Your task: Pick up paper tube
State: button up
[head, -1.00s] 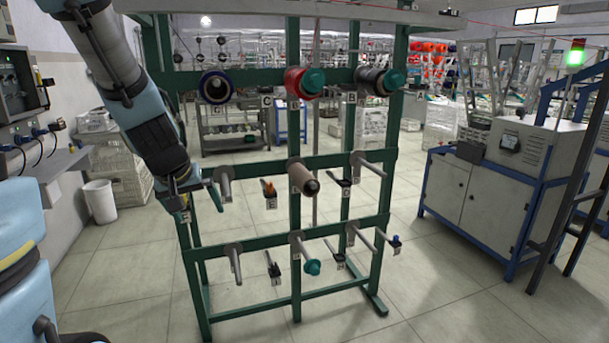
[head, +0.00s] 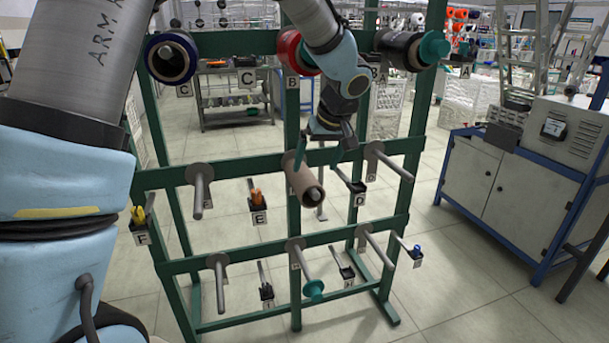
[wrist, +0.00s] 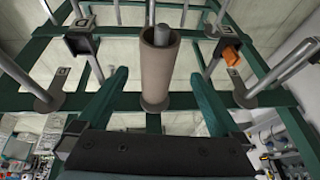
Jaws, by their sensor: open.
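My gripper (head: 322,158) is just above and behind the tube's front end in the head view. Its two teal fingers are apart and empty; in the wrist view the gripper (wrist: 160,82) shows them on either side of the tube. I cannot tell whether a finger touches it.
The green rack (head: 230,163) carries bare pegs on both sides of the tube and below. A small holder with an orange item (head: 257,196) hangs at left. Wound bobbins, one blue (head: 171,58), line the top row. A grey cabinet (head: 500,190) stands at right.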

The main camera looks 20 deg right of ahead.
aim_at(308, 190)
jog(key=shift+d+f, duration=0.15)
jog(key=shift+f, duration=0.25)
jog(key=x, duration=1)
jog(key=shift+s, duration=0.1)
jog(key=c, duration=1.2)
